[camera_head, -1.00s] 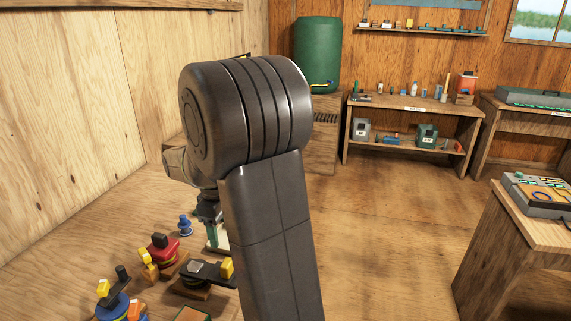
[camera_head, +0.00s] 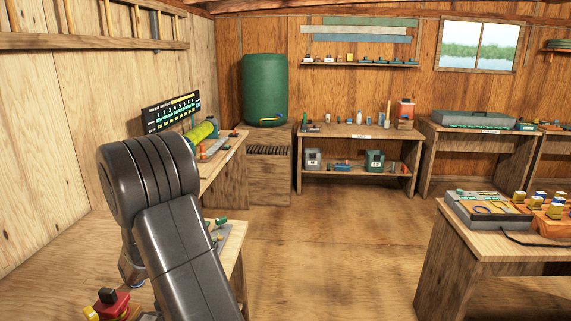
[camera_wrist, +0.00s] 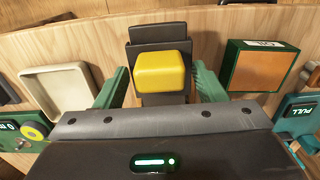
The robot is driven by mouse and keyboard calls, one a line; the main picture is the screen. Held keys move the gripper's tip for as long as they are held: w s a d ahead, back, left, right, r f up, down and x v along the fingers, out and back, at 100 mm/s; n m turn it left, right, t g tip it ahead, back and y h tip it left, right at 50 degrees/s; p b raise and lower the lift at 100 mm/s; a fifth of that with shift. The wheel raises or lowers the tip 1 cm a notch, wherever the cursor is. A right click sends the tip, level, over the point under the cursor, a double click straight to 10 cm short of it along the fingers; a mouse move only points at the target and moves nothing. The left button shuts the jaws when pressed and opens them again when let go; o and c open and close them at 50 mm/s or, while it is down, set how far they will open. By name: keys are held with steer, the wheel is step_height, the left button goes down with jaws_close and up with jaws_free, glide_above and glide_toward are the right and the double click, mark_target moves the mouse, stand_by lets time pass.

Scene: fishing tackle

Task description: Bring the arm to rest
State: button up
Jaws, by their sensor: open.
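My arm (camera_head: 165,215) rises at the left of the head view, its big dark joint above a workbench. My gripper is hidden behind the arm there. In the wrist view my gripper (camera_wrist: 160,83) is open, its two green fingers apart. A yellow block (camera_wrist: 162,71) on a dark grey part (camera_wrist: 158,38) shows between the fingers, with a gap on each side. I cannot tell how far below the fingertips it lies.
A cream tray (camera_wrist: 58,92) and a green box with an orange-brown face (camera_wrist: 262,68) flank the fingers. A red and black piece (camera_head: 110,302) is at lower left. A bench with a tackle case (camera_head: 487,209) stands right. The middle floor (camera_head: 330,255) is clear.

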steer(key=shift+a, duration=0.3)
steer(key=shift+d, duration=0.15)
